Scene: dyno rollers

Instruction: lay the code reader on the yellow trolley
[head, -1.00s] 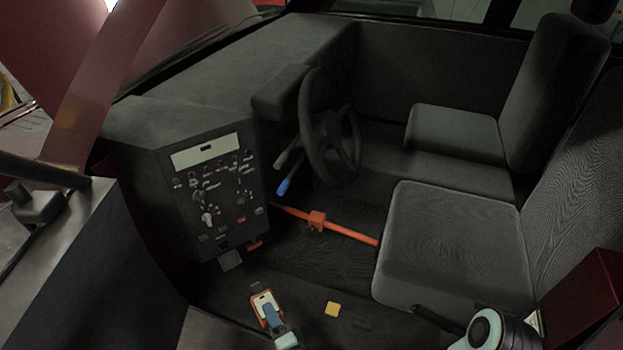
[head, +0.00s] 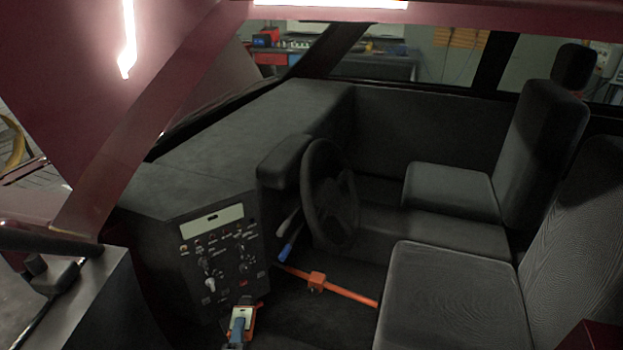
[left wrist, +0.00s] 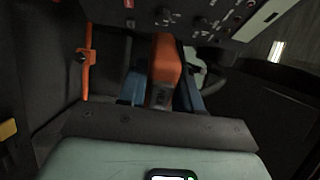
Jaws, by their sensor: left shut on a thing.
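The code reader (head: 243,321), orange with a white face, shows at the bottom of the head view in front of the lower edge of the dashboard console. My left gripper (head: 236,338) is shut on it; only its blue fingers show there. In the left wrist view the orange body of the code reader (left wrist: 166,62) sits between the two blue fingers of my left gripper (left wrist: 160,95). Its far end is close to the control panel in that picture; I cannot tell whether they touch. I cannot make out the yellow trolley in either view. My right gripper is out of view.
The cab holds a control panel (head: 222,262), a steering wheel (head: 330,195) and two dark seats (head: 440,290). An orange bar (head: 335,290) crosses the floor, also in the left wrist view (left wrist: 86,70). A dark red door frame (head: 150,130) borders the left. A yellow curved thing (head: 14,150) is outside.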

